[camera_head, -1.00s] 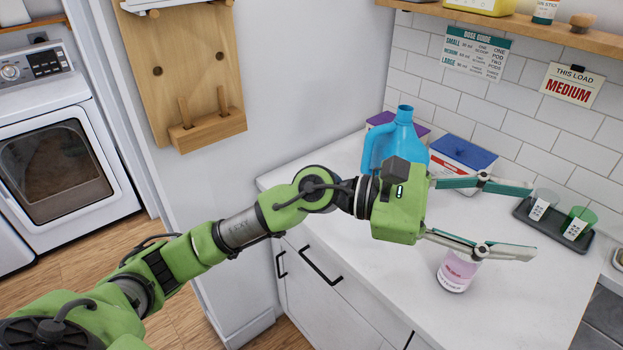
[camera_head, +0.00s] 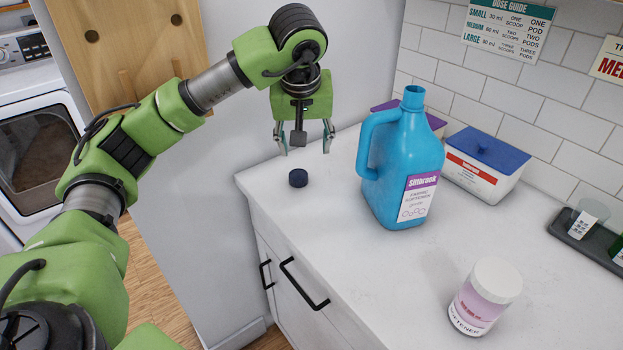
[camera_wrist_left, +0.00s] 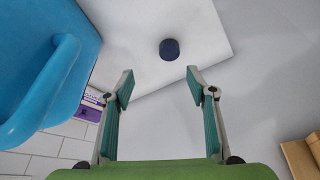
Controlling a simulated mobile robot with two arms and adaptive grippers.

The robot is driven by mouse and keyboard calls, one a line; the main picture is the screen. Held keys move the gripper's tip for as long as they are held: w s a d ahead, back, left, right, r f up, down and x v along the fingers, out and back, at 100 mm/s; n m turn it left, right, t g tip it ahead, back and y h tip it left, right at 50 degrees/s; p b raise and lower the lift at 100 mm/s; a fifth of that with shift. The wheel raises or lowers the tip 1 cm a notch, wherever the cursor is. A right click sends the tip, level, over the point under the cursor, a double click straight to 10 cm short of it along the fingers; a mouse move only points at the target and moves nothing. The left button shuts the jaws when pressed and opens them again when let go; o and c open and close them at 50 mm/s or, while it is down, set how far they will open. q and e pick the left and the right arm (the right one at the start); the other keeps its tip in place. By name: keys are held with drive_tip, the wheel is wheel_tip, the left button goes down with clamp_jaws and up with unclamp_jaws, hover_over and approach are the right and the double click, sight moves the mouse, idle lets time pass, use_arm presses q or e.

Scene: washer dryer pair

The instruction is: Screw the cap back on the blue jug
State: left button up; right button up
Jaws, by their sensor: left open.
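The blue jug (camera_head: 402,165) stands upright on the white counter with its neck open and its handle to the left. It also shows at the left of the left wrist view (camera_wrist_left: 45,60). The dark blue cap (camera_head: 298,178) lies on the counter near its left corner, left of the jug. In the left wrist view the cap (camera_wrist_left: 169,49) is beyond the fingertips, roughly midway between them. My left gripper (camera_head: 306,150) points down above the counter, behind the cap, open and empty. My right gripper is not in view.
A white-lidded pink jar (camera_head: 485,297) stands at the front of the counter (camera_head: 350,265). A blue-lidded box (camera_head: 484,165) and a purple box (camera_head: 437,124) stand behind the jug. A tray (camera_head: 585,245) with cups is at the right. The wall is close behind my left gripper.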

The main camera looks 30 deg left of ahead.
use_arm(q)
drive_tip(key=a, duration=0.1)
hover_over(298, 174)
drive_tip(key=s+d, duration=0.2)
drive_tip(key=s, duration=0.1)
drive_tip(key=f, duration=0.6)
drive_tip(key=shift+w+f, duration=0.25)
drive_tip(key=shift+f, duration=0.15)
drive_tip(key=shift+w+f, duration=0.15)
drive_tip(key=shift+f, duration=0.15)
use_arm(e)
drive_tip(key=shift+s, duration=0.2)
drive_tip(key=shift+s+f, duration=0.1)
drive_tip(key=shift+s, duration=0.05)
use_arm(q)
drive_tip(key=shift+a+f+p, duration=0.1)
drive_tip(key=shift+f+p, duration=0.1)
drive_tip(key=shift+p, duration=0.1)
drive_tip(key=p+x, duration=0.1)
drive_tip(key=x, duration=0.4)
drive_tip(key=shift+a+r, duration=0.1)
drive_tip(key=shift+a, duration=0.1)
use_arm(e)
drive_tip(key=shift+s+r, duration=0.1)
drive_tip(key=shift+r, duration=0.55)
